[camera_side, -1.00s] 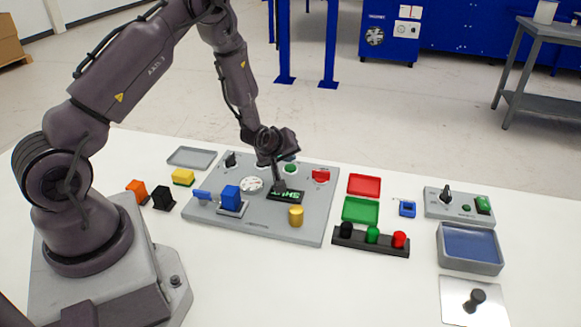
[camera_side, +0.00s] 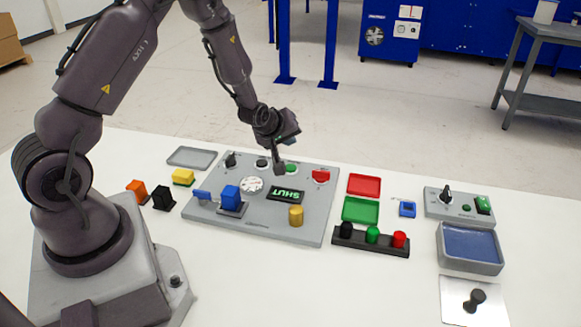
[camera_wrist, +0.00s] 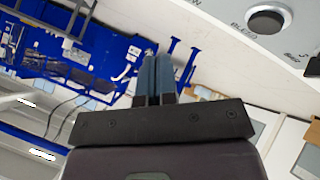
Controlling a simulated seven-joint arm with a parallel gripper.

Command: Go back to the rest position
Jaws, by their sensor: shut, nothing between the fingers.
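My gripper (camera_side: 280,171) is shut and empty in the side view, its fingertips pointing down above the grey control panel (camera_side: 225,225), by the green button (camera_side: 291,168). I cannot tell whether the tips touch the panel. In the wrist view my closed fingers (camera_wrist: 155,75) lie side by side with nothing between them. The panel's dark display (camera_side: 286,194) reads "SHUT" in green, upside down in the picture. A blue block (camera_side: 231,196) sits on the panel's front left, and a gold cylinder (camera_side: 296,215) stands at its front right.
A red knob (camera_side: 321,175) stands at the panel's right. Orange (camera_side: 136,188), black and yellow blocks lie to the left. Red (camera_side: 364,184) and green trays, a rack (camera_side: 370,241), a switch box (camera_side: 460,203) and a blue-lined bin (camera_side: 470,270) stand right. The air above is clear.

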